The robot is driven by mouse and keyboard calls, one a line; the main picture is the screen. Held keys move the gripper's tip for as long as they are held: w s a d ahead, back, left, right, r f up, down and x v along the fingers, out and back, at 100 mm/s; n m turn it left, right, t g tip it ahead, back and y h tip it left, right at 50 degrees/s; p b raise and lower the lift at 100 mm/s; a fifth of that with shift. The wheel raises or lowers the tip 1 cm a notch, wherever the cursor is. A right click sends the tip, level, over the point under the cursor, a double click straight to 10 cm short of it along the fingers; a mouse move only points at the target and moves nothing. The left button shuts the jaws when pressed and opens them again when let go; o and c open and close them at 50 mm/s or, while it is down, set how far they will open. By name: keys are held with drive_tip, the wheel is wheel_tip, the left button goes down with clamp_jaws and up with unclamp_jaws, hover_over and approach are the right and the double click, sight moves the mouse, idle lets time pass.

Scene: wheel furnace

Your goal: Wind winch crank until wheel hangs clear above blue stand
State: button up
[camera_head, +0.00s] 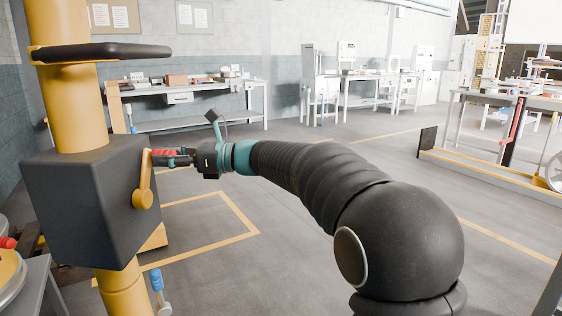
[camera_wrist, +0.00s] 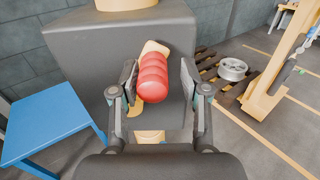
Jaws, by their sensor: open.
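The winch is a dark box (camera_head: 85,195) on a yellow post. Its yellow crank arm (camera_head: 145,185) points up, with a red ribbed handle (camera_head: 170,157) at its upper end. My gripper (camera_head: 188,158) is at the handle. In the wrist view, the red handle (camera_wrist: 152,78) lies between my open fingers (camera_wrist: 158,85). There is a gap at the right finger; the left finger is close, and I cannot tell if it touches. A blue stand (camera_wrist: 45,120) is at the left in the wrist view. A silver wheel (camera_wrist: 232,68) is at the right, over a dark slatted pallet; any suspension is unclear.
A yellow frame (camera_wrist: 275,80) stands right of the pallet (camera_wrist: 212,70) in the wrist view. Workbenches (camera_head: 195,115) line the back wall. Open grey floor (camera_head: 270,215) with yellow lines lies around my arm. A spoked handwheel (camera_head: 555,172) shows at the right edge.

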clamp_jaws()
drive_tip(key=shift+w+d+f, duration=0.1)
drive_tip(key=shift+w+f, duration=0.85)
drive_tip(key=shift+f, duration=0.2)
drive_tip(key=shift+w+d+f, duration=0.1)
drive_tip(key=shift+w+f, duration=0.85)
drive_tip(key=shift+f, duration=0.2)
drive_tip(key=f+b, duration=0.1)
drive_tip(key=f, duration=0.1)
drive_tip(key=f+b, duration=0.2)
drive_tip(key=f, duration=0.1)
drive_tip(key=shift+w+f, duration=0.3)
drive_tip(key=shift+f, duration=0.05)
drive_tip(key=shift+f, duration=0.1)
drive_tip(key=shift+s+a+f+b, duration=0.1)
drive_tip(key=shift+s+f+b, duration=0.35)
drive_tip(key=shift+f+b, duration=0.35)
drive_tip(key=shift+s+f+b, duration=0.5)
drive_tip(key=shift+f+b, duration=0.15)
drive_tip(key=shift+f, duration=0.15)
drive_tip(key=shift+s+a+f+b, duration=0.1)
drive_tip(key=shift+s+f+b, duration=0.35)
drive_tip(key=shift+f+b, duration=0.35)
